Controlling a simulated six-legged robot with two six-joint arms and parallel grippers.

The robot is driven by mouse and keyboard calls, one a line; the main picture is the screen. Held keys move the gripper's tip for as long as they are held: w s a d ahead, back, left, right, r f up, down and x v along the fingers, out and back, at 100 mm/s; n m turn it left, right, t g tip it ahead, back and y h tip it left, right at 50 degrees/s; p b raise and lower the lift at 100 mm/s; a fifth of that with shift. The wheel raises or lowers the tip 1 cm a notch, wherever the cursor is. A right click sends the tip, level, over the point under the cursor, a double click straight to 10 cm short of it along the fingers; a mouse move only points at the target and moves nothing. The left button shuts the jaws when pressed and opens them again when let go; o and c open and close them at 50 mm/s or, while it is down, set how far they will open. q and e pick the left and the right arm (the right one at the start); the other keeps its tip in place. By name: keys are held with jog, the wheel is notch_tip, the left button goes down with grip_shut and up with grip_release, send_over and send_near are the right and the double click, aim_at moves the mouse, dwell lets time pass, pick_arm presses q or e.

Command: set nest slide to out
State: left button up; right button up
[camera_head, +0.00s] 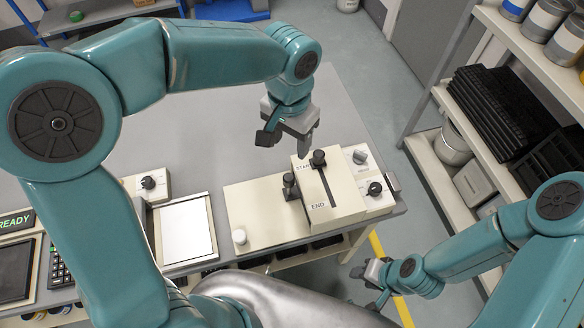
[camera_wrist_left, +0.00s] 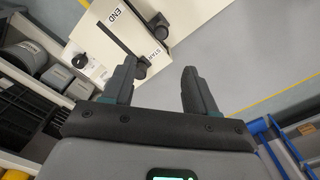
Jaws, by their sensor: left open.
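A cream box (camera_head: 335,195) marked START and END has a dark slot, with a black knob (camera_head: 318,158) at its START end. A second black knob (camera_head: 290,187) stands just left of the box, beside the wide cream plate (camera_head: 255,212). No label names the nest slide, so I cannot tell which part it is. My left gripper (camera_head: 287,142) is open and empty above the bench, behind the START end. In the left wrist view, its fingers (camera_wrist_left: 160,78) are apart, with the box (camera_wrist_left: 122,28) beyond them. My right gripper (camera_head: 364,289) is off the bench's front right, apparently open and empty.
A white panel (camera_head: 186,231) and a READY display (camera_head: 15,222) lie left. Shelves (camera_head: 440,165) stand right. The bench behind the plate is clear.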

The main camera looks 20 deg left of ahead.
aim_at(288, 178)
pick_arm(q)
jog(key=f, duration=1.3)
jog(key=shift+s+a+f+p, duration=0.1)
jog(key=shift+s+a+p, duration=0.15)
jog(key=shift+s+p, duration=0.15)
jog(key=shift+w+d+f, duration=0.15)
jog(key=shift+w+f, duration=0.1)
jog(key=shift+f, duration=0.05)
jog(key=shift+s, duration=0.1)
jog(key=c, duration=0.4)
grip_shut()
